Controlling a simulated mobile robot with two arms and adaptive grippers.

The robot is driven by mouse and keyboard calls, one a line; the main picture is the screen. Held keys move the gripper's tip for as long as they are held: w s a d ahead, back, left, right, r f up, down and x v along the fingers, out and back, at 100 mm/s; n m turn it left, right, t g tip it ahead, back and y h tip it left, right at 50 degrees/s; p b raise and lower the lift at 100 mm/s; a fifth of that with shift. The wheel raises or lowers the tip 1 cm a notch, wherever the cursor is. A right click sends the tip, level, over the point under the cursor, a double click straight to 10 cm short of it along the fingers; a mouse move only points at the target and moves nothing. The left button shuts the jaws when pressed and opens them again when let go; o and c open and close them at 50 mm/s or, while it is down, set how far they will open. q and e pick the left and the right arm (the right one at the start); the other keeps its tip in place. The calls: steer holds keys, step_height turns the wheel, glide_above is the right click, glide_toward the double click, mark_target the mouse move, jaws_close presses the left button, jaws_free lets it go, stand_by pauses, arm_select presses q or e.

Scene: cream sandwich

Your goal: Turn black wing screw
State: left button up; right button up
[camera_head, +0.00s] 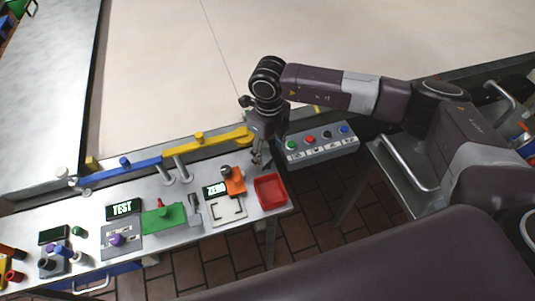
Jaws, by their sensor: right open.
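My right gripper (261,160) hangs down from the arm that comes in from the right. It is open and looks empty, beside the right end of the yellow bar (215,142) and behind the red tray (271,191). I cannot make out a black wing screw; it may be hidden by the gripper or too small to tell. An orange block (235,182) with a grey round top stands just left of the red tray. My left gripper is not in view.
A blue bar (120,171) continues left from the yellow one on grey posts. A green block (164,218), a TEST display (123,209) and small coloured parts stand on the bench. A button panel (318,146) is to the right.

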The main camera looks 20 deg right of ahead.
mark_target(268, 162)
steer(key=f, duration=0.2)
steer(key=f+p, duration=0.1)
steer(key=shift+w+f, duration=0.2)
steer(key=shift+f, duration=0.6)
steer(key=c, duration=0.9)
steer(key=shift+c, duration=1.3)
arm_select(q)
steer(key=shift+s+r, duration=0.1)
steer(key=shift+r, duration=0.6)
